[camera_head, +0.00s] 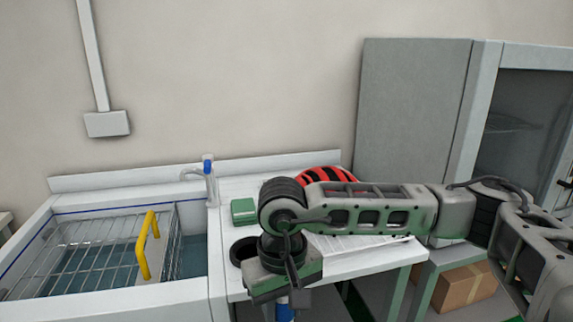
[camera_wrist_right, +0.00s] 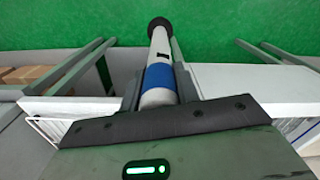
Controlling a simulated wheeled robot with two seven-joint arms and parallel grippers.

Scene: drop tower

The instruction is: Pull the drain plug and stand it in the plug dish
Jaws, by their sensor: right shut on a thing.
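My right gripper (camera_head: 286,290) reaches over the counter's front edge and is shut on a white cylinder with a blue band (camera_head: 285,308). In the right wrist view the cylinder (camera_wrist_right: 160,75) sits between the fingers, its black end pointing away over the green floor. I cannot tell for sure whether it is the drain plug. A round black dish (camera_head: 239,251), which may be the plug dish, stands on the counter just left of the gripper, partly hidden by it. The water-filled sink (camera_head: 190,262) is at the left; no plug shows in it. My left gripper is not in view.
A wire rack (camera_head: 75,255) with a yellow handle (camera_head: 142,250) covers much of the sink. A tap (camera_head: 210,182) stands behind it. A green box (camera_head: 243,211), a red-and-black striped object (camera_head: 325,174) and papers (camera_head: 365,243) lie on the counter. A cardboard box (camera_head: 464,288) sits lower right.

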